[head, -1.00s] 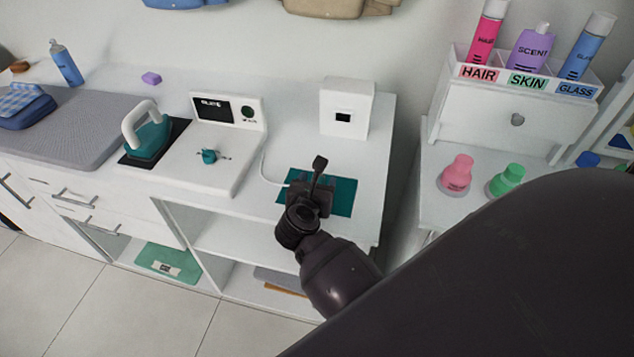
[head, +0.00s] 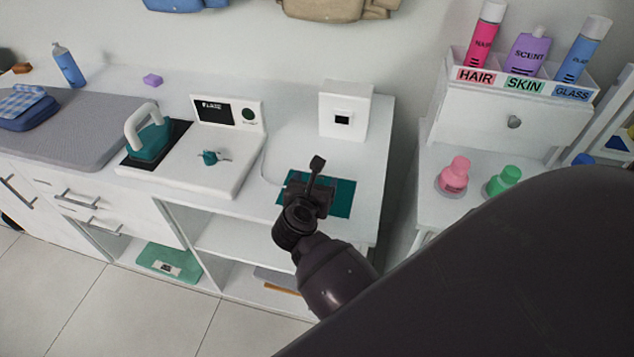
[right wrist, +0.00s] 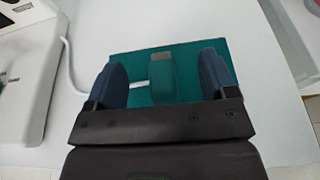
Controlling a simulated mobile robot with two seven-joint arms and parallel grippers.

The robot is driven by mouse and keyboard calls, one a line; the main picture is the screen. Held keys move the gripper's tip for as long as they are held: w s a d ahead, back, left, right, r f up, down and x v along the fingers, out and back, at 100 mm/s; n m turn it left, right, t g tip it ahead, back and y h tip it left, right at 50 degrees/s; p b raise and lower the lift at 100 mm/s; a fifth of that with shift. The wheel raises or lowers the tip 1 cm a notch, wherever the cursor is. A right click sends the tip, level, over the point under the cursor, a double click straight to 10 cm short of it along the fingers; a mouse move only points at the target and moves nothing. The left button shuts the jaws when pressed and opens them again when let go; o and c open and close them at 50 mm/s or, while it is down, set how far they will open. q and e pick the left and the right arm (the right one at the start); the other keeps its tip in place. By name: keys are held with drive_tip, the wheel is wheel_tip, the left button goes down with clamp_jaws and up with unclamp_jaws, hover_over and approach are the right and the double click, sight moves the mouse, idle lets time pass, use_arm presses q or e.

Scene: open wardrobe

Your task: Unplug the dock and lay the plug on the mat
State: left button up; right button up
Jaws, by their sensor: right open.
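The teal plug (right wrist: 162,80) with a grey tip lies on the teal mat (head: 342,197), which also shows in the right wrist view (right wrist: 222,60). My right gripper (head: 312,186) is open low over the mat. In the right wrist view its blue fingers (right wrist: 164,68) stand on either side of the plug, with gaps. In the head view the gripper hides the plug. A white cord (right wrist: 72,72) runs from the plug's left toward the white dock (head: 232,172). The white wall socket box (head: 345,100) behind the mat has nothing in its black opening. My left gripper is not in view.
A teal iron (head: 150,140) stands on a dark pad left of the dock. The grey ironing pad (head: 85,125) is further left. On the right, a white stand holds a pink bottle (head: 453,175) and a green bottle (head: 500,182). The counter around the mat is clear.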

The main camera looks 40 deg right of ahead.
drive_tip(key=shift+s+a+r+p, duration=0.2)
drive_tip(key=shift+r+p, duration=0.15)
drive_tip(key=shift+r, duration=0.15)
drive_tip(key=shift+s+a+r+p, duration=0.2)
drive_tip(key=shift+a+r+p, duration=0.1)
drive_tip(key=shift+r, duration=0.2)
drive_tip(key=shift+s+a+r+p, duration=0.2)
drive_tip(key=shift+r+p, duration=0.15)
drive_tip(key=shift+r, duration=0.15)
drive_tip(key=shift+s+a+r+p, duration=0.15)
drive_tip(key=shift+r+p, duration=0.15)
drive_tip(key=shift+r, duration=0.05)
drive_tip(key=shift+s+a+r+p, duration=0.1)
drive_tip(key=shift+r+p, duration=0.15)
drive_tip(key=shift+r, duration=0.1)
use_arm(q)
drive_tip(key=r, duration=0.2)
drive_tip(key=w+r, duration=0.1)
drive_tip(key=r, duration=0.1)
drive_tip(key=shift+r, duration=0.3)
use_arm(e)
drive_tip(key=shift+s+a+r, duration=0.1)
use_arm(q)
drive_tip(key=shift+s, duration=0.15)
